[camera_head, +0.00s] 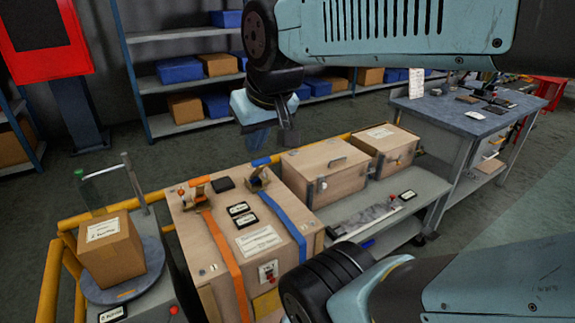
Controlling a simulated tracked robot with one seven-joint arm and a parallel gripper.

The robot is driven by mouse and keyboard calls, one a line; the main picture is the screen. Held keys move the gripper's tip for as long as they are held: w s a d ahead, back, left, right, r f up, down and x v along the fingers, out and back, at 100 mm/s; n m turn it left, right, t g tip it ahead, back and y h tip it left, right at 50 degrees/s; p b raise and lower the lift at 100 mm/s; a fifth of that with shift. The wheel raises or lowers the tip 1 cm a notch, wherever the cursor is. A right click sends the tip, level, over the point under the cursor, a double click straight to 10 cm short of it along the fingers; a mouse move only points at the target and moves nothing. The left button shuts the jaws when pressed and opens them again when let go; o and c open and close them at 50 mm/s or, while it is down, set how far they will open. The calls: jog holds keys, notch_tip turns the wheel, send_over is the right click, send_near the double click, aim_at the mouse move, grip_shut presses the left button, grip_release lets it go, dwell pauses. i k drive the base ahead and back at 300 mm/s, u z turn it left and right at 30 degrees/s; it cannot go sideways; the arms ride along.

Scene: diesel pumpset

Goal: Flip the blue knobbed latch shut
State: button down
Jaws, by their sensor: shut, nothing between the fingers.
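The blue knobbed latch (260,162) sits on top of a wooden crate (205,240), at the far end of a blue strap (284,214). Its blue handle sticks up and out from a dark and brass-coloured body. My gripper (262,138) hangs just above and behind the latch, seen small and partly dark, with its fingers shut and empty. I cannot tell whether it touches the latch; a small gap seems to show between them.
An orange-handled latch (197,184) with an orange strap (221,250) is left of the blue one. Two wooden boxes (325,172) stand on a grey bench to the right. A cardboard box (110,250) rests on a round platform at left. Yellow rails (165,196) run behind the crate.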

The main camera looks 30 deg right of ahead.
aim_at(373, 170)
jog(key=z, duration=0.55)
jog(key=k, duration=1.35)
jog(key=z, duration=0.9)
jog(key=i, duration=1.75)
jog(key=u, duration=0.7)
